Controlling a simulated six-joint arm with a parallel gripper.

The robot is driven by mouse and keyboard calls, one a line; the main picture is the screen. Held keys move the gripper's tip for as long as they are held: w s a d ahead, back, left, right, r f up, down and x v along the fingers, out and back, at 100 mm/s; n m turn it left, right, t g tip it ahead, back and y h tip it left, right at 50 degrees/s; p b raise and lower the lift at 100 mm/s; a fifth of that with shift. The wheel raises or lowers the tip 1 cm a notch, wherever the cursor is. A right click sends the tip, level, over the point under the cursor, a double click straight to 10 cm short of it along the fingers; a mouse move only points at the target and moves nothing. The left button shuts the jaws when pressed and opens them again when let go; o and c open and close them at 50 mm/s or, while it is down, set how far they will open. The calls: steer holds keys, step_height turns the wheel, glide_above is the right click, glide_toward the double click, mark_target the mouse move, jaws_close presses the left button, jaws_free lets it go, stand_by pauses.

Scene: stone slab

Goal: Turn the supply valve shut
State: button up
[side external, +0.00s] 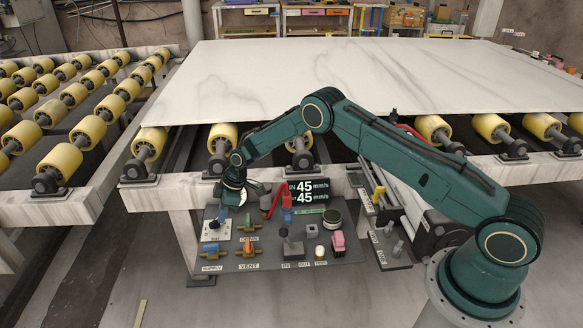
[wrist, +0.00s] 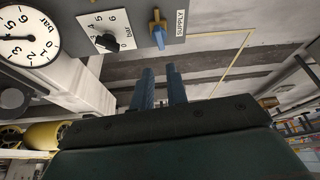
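The supply valve (side external: 211,249) is at the lower left of the control panel, with a blue handle on a brass-coloured body above a SUPPLY label. The valve also shows at the top centre of the wrist view (wrist: 157,30), its blue handle pointing roughly along the picture's vertical beside the label. My gripper (side external: 223,212) is above the panel's left part, behind the valve in the side view. Its two blue fingers (wrist: 162,72) stand apart with a gap and nothing between them. The fingers are clear of the valve handle.
A regulator knob with a bar scale (wrist: 107,38) and a round pressure gauge (wrist: 28,35) sit near the valve. The orange-handled vent valve (side external: 248,246) is just right of it. A red lever (side external: 274,203) and a speed display (side external: 308,192) stand further right. A large slab (side external: 350,75) lies behind.

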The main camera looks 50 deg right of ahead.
mark_target(211, 247)
steer(key=shift+s+a+f, duration=0.1)
steer(key=shift+a, duration=0.1)
jaws_close()
steer(key=s+a+f+m+t+h, duration=0.1)
steer(key=s+a+f+t+h, duration=0.2)
steer(key=s+a, duration=0.3)
steer(key=s+f+t, duration=0.1)
steer(key=s, duration=0.2)
steer(key=shift+s+a+f+t, duration=0.2)
steer(key=shift+s+a+t, duration=0.05)
steer(key=shift+a+t, duration=0.1)
steer(key=shift+f, duration=0.1)
steer(key=x, duration=1)
steer(key=shift+w+d, duration=0.15)
steer(key=shift+d, duration=0.15)
steer(key=shift+w+d, duration=1.1)
steer(key=shift+w, duration=0.3)
